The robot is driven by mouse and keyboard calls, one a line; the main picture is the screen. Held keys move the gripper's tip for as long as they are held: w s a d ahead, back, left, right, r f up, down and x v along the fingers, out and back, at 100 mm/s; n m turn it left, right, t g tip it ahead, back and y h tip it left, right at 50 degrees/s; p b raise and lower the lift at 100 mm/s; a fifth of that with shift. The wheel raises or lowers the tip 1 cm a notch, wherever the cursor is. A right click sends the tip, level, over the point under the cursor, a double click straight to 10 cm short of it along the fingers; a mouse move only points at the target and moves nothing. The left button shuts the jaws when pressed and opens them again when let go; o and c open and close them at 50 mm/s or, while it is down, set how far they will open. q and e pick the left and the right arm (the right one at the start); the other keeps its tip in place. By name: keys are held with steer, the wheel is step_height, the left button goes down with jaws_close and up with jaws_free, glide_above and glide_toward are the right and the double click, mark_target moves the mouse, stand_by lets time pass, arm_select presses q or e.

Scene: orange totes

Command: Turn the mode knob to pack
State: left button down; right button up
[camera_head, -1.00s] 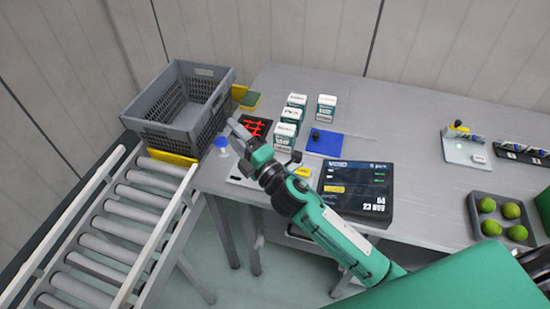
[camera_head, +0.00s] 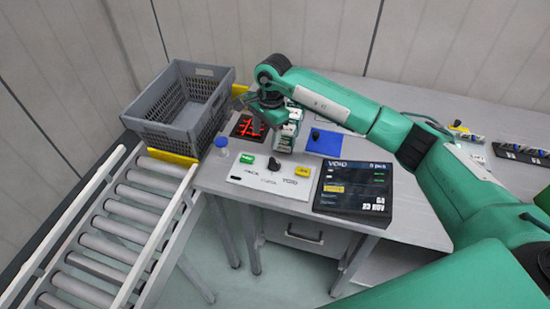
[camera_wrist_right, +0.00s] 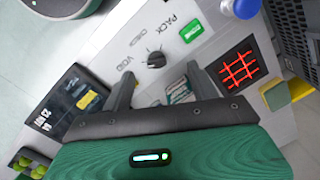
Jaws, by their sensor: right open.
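The mode knob (camera_head: 273,163) is a small black knob on a white panel (camera_head: 240,181) at the table's front edge. PACK and VOID are printed on the panel, with a smaller unclear label between them. The knob also shows in the right wrist view (camera_wrist_right: 156,59), beyond my fingertips; I cannot tell its exact pointing. My right gripper (camera_head: 270,115) is above the table behind the panel, near the white boxes. In the right wrist view its two fingers (camera_wrist_right: 163,84) are apart with nothing gripped. My left gripper is not in view.
A green button (camera_head: 247,158) and a yellow button (camera_head: 302,171) flank the knob. A dark screen (camera_head: 352,190) reading VOID stands right of the panel. A grey crate (camera_head: 160,130) sits left.

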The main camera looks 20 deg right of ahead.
mark_target(275, 160)
steer(key=shift+h, duration=0.7)
steer(key=d+f+p, duration=0.1)
steer(key=f, duration=0.3)
steer(key=d+f+p, duration=0.1)
steer(key=f+p, duration=0.1)
steer(key=f, duration=0.1)
steer(key=f+p, duration=0.1)
steer(key=f, duration=0.3)
steer(key=shift+w+d+f, duration=0.3)
steer(key=shift+w+d, duration=0.05)
steer(key=shift+d, duration=0.05)
steer(key=shift+f+p, duration=0.35)
steer(key=shift+f, duration=0.2)
steer(key=c, duration=1)
